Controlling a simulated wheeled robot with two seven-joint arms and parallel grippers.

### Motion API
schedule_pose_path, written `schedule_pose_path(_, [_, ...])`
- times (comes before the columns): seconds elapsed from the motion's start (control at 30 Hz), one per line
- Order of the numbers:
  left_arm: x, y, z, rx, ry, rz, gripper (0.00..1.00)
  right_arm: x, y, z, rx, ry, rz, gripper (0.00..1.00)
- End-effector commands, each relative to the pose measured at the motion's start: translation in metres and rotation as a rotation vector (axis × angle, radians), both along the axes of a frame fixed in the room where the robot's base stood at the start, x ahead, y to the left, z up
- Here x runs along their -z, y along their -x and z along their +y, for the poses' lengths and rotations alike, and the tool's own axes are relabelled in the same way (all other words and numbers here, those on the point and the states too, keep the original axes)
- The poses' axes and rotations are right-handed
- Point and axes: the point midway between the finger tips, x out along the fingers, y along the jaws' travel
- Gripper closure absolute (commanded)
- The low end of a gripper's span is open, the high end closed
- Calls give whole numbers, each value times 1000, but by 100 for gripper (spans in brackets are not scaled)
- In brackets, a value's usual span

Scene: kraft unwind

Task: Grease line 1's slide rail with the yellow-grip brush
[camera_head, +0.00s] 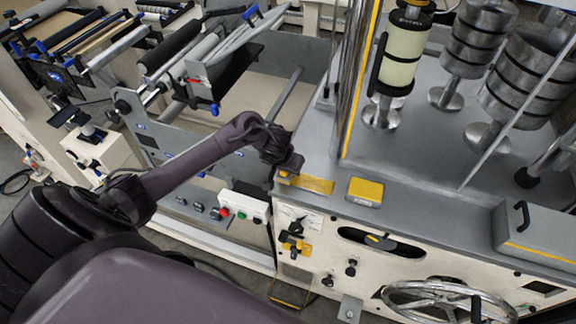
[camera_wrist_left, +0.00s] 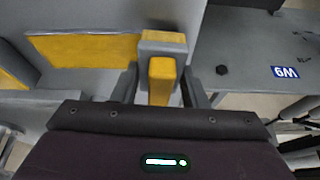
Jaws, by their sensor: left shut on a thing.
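My left gripper (camera_head: 287,168) is at the near left corner of the grey machine top. In the wrist view its two fingers (camera_wrist_left: 160,84) are shut on a yellow grip (camera_wrist_left: 161,72), which I take to be the brush. A grey block with a yellow band (camera_wrist_left: 163,43) shows just beyond the grip; I cannot tell whether it is part of the brush. In the head view the brush is mostly hidden by the gripper. Bristles do not show. I cannot make out which part is line 1's slide rail. My right gripper is not in view.
A flat yellow plate (camera_head: 312,184) lies beside my gripper, and a yellow-topped block (camera_head: 366,191) sits right of it. A handwheel (camera_head: 448,300) and knobs are on the cream front panel. Weight stacks (camera_head: 480,40) stand behind. A roller frame (camera_head: 190,75) is at left.

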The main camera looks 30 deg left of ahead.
Motion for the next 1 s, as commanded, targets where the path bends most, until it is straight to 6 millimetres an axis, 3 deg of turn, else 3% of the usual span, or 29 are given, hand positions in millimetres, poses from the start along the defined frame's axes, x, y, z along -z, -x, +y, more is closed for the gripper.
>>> schedule_pose_path(0.53, [-53, -2, -1, -1, 2, -4, 79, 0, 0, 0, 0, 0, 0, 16])
schedule_pose_path(1.0, [-61, -1, 0, -1, 1, -3, 79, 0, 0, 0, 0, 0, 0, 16])
